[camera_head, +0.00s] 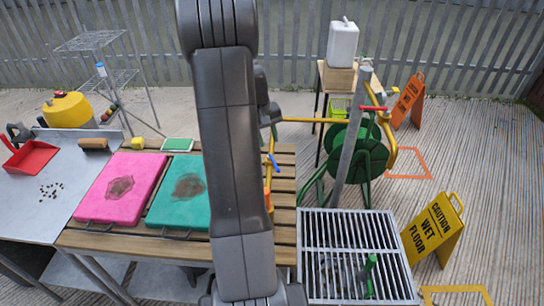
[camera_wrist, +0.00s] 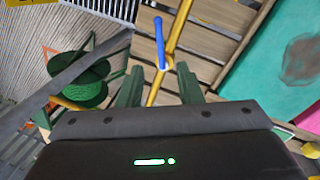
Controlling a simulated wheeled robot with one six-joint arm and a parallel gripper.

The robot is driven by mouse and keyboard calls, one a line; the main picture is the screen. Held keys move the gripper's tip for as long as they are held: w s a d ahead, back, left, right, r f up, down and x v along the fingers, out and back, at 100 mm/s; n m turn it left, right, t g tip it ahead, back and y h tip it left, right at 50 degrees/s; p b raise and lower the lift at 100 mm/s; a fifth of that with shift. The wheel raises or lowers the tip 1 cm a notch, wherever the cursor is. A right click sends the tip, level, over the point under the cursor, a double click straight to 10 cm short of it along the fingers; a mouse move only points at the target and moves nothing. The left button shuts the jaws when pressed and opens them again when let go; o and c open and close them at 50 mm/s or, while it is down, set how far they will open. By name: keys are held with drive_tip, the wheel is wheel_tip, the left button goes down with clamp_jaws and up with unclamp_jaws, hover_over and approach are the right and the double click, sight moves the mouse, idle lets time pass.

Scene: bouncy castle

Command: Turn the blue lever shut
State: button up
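The blue lever (camera_wrist: 160,42) sits on a yellow pipe (camera_wrist: 179,22) in the wrist view. Its pivot is at its lower end there, and its handle lies at a slight angle to the pipe. In the head view the blue lever (camera_head: 272,162) shows just right of my arm, over the slatted table. My gripper (camera_wrist: 159,72) has its two dark green fingers apart, with nothing held between them. In the wrist view the pivot appears between the fingertips and the handle extends beyond them; contact cannot be told. My arm hides much of the pipework in the head view.
A red handle (camera_head: 375,109) is on the pipework beside a grey post (camera_head: 350,145). A green hose reel (camera_head: 357,152) stands behind the post. Pink (camera_head: 120,188) and teal (camera_head: 180,190) boards lie on the slatted table (camera_head: 285,235). A metal grate (camera_head: 312,292) is at right.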

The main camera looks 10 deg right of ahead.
sight(274, 163)
drive_tip(key=f, duration=0.3)
drive_tip(key=d+f+p, duration=0.1)
drive_tip(key=f, duration=0.2)
drive_tip(key=d+f, duration=0.1)
drive_tip(key=f, duration=0.3)
drive_tip(key=shift+w, duration=0.25)
clamp_jaws()
